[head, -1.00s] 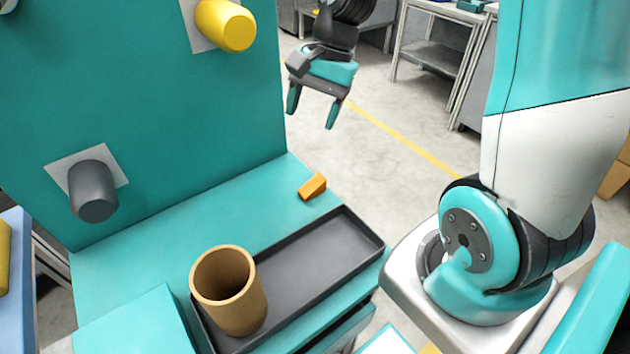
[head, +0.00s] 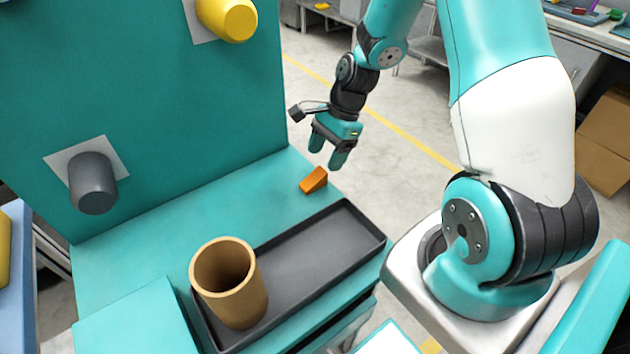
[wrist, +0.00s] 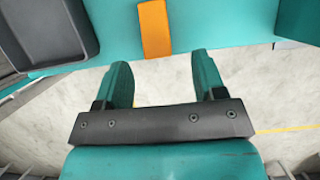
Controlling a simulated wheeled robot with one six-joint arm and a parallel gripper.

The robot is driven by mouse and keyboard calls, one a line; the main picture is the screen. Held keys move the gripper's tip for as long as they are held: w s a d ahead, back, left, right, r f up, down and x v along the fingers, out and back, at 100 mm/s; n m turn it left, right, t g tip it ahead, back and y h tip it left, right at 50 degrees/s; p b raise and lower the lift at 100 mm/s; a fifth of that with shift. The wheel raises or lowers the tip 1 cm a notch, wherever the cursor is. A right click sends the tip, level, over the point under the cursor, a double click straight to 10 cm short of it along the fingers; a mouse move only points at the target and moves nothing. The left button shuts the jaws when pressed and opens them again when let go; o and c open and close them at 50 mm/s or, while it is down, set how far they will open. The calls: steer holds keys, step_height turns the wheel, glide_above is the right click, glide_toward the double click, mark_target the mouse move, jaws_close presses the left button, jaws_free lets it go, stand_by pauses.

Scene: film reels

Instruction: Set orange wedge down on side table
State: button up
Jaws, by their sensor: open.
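The orange wedge (head: 314,180) lies on the teal bench top (head: 180,237), near its right edge and behind the dark tray. My gripper (head: 327,163) is just above and behind the wedge, pointing down, open and empty. In the wrist view the wedge (wrist: 154,29) lies ahead of the open fingers (wrist: 163,72), with a gap between them and it. I cannot pick out a side table with certainty in the head view.
A dark tray (head: 335,243) holds a tan cup (head: 253,293) standing upright at its near left end. A teal upright panel (head: 150,90) with a yellow peg (head: 232,20) and a grey peg (head: 93,185) rises behind the bench. Open floor lies right of the bench.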

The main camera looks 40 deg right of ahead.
mark_target(319, 173)
steer(key=x, duration=0.5)
steer(key=shift+s+a+f, duration=0.1)
steer(key=shift+s+a, duration=0.05)
steer(key=shift+s, duration=0.05)
steer(key=shift+c, duration=0.5)
steer(key=c, duration=1)
steer(key=shift+o, duration=0.2)
